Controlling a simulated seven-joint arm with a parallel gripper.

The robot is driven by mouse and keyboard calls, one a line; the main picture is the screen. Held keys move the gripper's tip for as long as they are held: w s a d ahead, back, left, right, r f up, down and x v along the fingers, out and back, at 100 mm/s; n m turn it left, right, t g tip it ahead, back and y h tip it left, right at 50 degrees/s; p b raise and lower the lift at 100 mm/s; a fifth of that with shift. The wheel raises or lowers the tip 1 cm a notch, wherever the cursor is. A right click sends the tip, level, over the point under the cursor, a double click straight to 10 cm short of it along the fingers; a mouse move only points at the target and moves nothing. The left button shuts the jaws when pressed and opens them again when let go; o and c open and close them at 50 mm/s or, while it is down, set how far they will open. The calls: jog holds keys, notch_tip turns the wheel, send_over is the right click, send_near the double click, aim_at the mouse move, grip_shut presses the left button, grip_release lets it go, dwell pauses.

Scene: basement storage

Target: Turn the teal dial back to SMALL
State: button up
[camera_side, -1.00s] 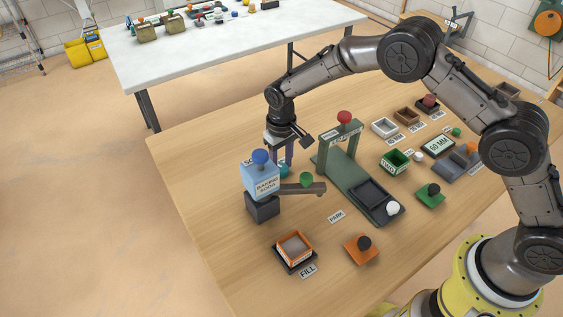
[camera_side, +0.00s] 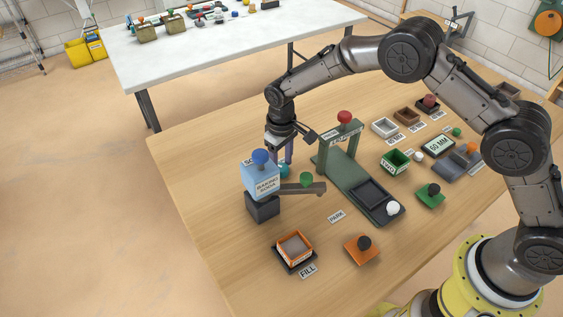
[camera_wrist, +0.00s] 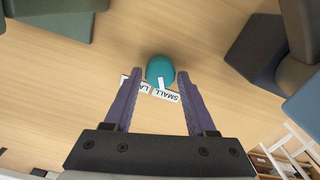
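The teal dial (camera_wrist: 160,66) shows in the wrist view with a white pointer mark on its near side. In the side view the dial (camera_side: 284,171) is partly hidden behind the blue baking soda hopper (camera_side: 262,178). My gripper (camera_wrist: 159,74) is open, its fingers on either side of the dial in the wrist picture with a gap at each side. I cannot tell whether the fingertips are down at dial height.
The hopper with its blue knob and a lever arm with a green knob (camera_side: 306,179) stands close by my gripper. A green press frame (camera_side: 322,149) with a red knob stands to its right. An orange-rimmed box (camera_side: 294,251) sits at the front. The table's left part is bare.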

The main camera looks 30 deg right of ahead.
aim_at(282, 166)
jog(key=shift+o, duration=1.1)
notch_tip(282, 166, up, 14)
jog(key=shift+f, duration=0.1)
